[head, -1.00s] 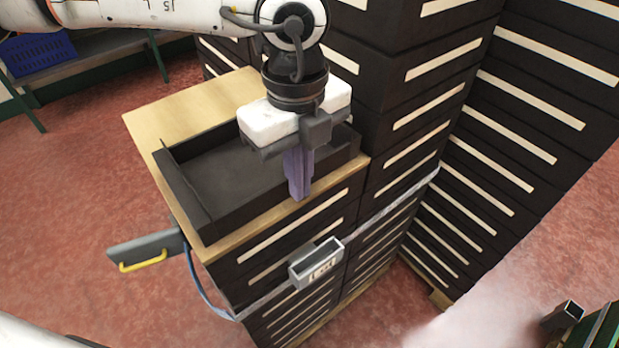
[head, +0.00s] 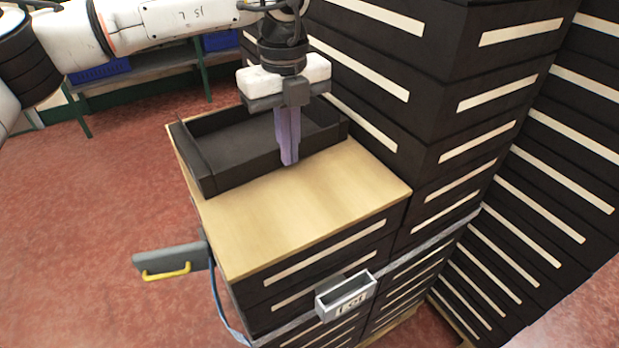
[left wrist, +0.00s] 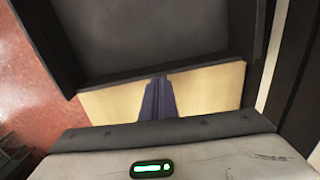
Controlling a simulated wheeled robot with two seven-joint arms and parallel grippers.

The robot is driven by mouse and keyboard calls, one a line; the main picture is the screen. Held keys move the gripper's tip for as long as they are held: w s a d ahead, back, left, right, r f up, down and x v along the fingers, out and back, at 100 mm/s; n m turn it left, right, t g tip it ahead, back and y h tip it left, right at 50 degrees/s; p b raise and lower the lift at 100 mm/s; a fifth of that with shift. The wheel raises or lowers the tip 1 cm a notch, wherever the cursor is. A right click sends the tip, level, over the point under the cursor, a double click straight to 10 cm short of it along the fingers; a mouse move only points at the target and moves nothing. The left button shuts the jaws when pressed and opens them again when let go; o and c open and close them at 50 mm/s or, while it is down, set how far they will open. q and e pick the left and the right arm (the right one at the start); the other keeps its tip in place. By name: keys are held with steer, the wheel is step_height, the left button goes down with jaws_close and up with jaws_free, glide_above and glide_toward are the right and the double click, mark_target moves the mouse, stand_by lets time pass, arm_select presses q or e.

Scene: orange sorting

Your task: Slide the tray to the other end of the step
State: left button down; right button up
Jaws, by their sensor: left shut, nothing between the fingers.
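The black open tray (head: 240,172) lies flat and empty on the far part of the step's light wooden top (head: 310,205). A broad bare strip of wood shows on the near side of the tray. My left gripper (head: 289,158) points down with its purple fingers shut and empty. The fingers stand at the near wall of the tray, on its outer side. In the left wrist view the fingertips (left wrist: 158,84) are close to the wall of the tray (left wrist: 150,68); I cannot tell whether they touch it. My right gripper is not in view.
Tall stacks of black crates (head: 400,75) rise right beside the step. A grey plate with a yellow handle (head: 170,260) sticks out at the step's left side, and a grey label box (head: 345,295) hangs on its front. Blue crates (head: 220,40) sit on a bench behind.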

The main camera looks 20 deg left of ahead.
arm_select(q)
steer(key=w+a+p, duration=0.1)
steer(key=w+a, duration=0.3)
steer(key=a, duration=0.1)
steer(key=shift+w, duration=0.15)
steer(key=shift+d, duration=0.1)
